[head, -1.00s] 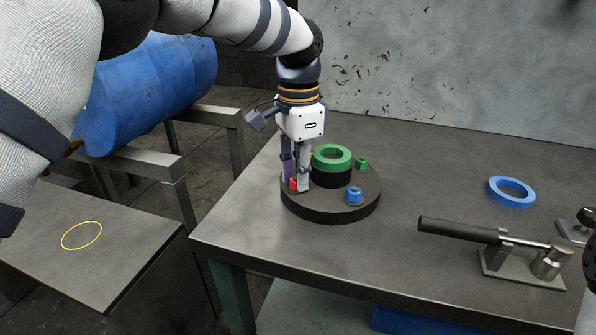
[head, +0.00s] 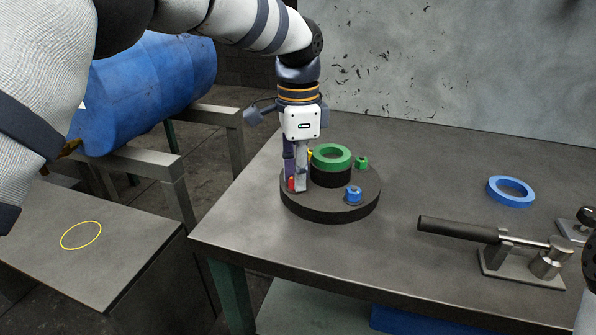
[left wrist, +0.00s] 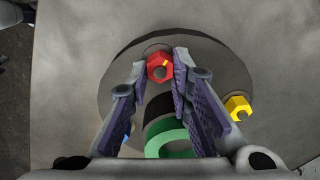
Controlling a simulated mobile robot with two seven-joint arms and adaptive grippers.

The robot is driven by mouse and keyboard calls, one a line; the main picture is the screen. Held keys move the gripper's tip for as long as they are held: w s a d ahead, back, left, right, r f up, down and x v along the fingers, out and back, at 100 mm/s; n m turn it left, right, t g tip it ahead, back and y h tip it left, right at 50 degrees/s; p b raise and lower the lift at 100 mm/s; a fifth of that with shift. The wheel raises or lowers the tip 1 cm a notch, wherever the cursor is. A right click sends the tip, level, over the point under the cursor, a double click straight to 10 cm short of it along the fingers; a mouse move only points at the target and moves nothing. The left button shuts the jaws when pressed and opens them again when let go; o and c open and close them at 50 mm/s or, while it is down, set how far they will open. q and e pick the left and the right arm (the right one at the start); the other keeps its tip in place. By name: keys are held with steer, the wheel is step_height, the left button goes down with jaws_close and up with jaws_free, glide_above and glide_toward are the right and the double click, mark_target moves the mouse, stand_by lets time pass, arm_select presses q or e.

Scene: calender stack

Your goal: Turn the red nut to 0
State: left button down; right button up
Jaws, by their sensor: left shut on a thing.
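The red nut (head: 292,184) sits near the front-left rim of the round black base (head: 330,212) on the table. It also shows in the left wrist view (left wrist: 159,67), with a small yellow mark on its top. My left gripper (head: 296,187) points straight down over it and is shut on it, one finger on each side; the fingertips also show in the left wrist view (left wrist: 160,62). The fingers hide part of the nut in the head view. My right gripper is not in view.
On the base stand a green ring (head: 331,157) on a black hub, a blue nut (head: 353,195), a green nut (head: 361,162) and a yellow nut (left wrist: 238,107). A blue ring (head: 511,191) and a lever clamp (head: 500,242) lie to the right.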

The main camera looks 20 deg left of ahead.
arm_select(q)
steer(key=c, duration=1.7)
jaws_free()
steer(key=shift+r, duration=0.1)
step_height(320, 180, up, 12)
steer(key=shift+r, duration=0.1)
